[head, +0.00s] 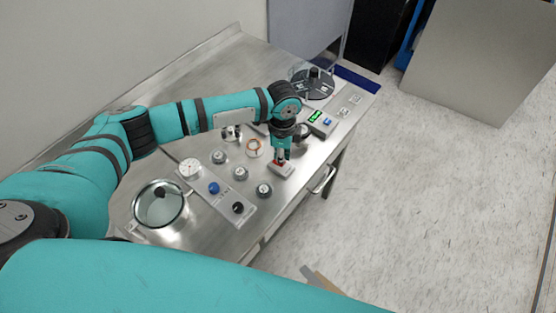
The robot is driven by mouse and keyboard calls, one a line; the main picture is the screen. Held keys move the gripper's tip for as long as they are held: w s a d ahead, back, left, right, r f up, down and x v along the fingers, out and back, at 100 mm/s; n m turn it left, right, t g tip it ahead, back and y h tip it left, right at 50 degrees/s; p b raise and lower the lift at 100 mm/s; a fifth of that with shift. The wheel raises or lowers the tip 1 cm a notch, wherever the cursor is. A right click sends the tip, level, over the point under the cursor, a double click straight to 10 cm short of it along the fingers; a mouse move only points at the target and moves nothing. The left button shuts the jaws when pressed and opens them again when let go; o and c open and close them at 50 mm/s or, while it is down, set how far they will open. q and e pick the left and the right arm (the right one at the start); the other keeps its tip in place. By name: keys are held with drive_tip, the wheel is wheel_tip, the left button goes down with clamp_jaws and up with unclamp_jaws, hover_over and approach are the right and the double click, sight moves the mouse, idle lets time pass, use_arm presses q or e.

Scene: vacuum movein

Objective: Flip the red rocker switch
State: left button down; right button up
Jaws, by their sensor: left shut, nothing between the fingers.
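The red rocker switch (280,163) is a small red patch on a light housing (286,171) on the metal bench top. My left gripper (281,158) points down at it from above, with its fingers shut and empty. The fingertips are at or just over the switch and cover part of it. I cannot tell whether they touch it, nor which way the rocker is tilted. My right gripper is not in view.
A panel with a blue knob (213,188) and a round gauge (189,168) lies left of the switch, near a glass-lidded vessel (161,204). Several small round parts stand between. A device with a green display (315,116) is behind right. A drawer handle (323,181) projects at the front.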

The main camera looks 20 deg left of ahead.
use_arm(q)
drive_tip(key=shift+f, duration=0.35)
drive_tip(key=shift+f+b, duration=0.35)
drive_tip(key=shift+f, duration=0.05)
drive_tip(key=shift+s, duration=0.1)
idle(0.3)
drive_tip(key=shift+r+p, duration=0.85)
drive_tip(key=shift+p, duration=0.2)
wheel_tip(320, 180, up, 5)
drive_tip(key=p, duration=0.5)
drive_tip(key=shift+r+p, duration=0.2)
drive_tip(key=shift+p, duration=0.1)
drive_tip(key=shift+f, duration=0.1)
